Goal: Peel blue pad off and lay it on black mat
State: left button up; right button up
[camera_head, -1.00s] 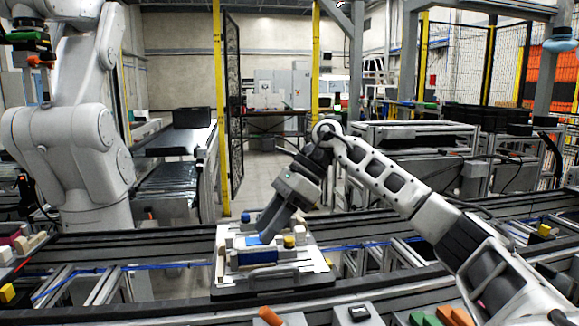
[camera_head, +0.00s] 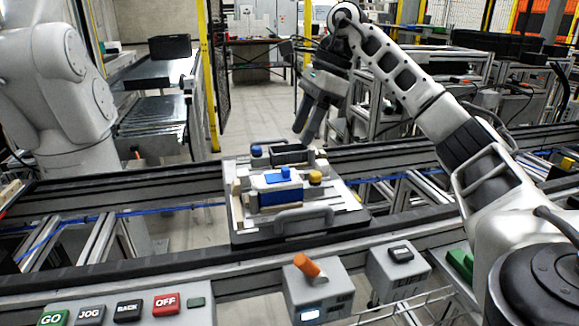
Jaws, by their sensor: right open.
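A blue pad (camera_head: 271,180) lies on top of a pale block on the pallet fixture (camera_head: 322,213), with a small upright blue tab on it. The block's front face is also blue (camera_head: 280,196). Behind it is a black rectangular piece (camera_head: 290,152) with a raised rim; I cannot tell if this is the black mat. My right gripper (camera_head: 304,135) is open and empty, its fingers pointing down above the far side of the fixture, apart from the pad. My left gripper is not in view.
A yellow knob (camera_head: 315,177) and a blue knob (camera_head: 257,151) stand on the fixture. A grey handle (camera_head: 304,215) is at its front. Conveyor rails run across. A grey box with an orange lever (camera_head: 307,266) and a button panel (camera_head: 129,311) are in front.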

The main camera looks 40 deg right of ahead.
aim_at(287, 168)
jog(key=x, duration=0.8)
jog(key=shift+a+f+b, duration=0.1)
jog(key=shift+b, duration=0.25)
grip_shut()
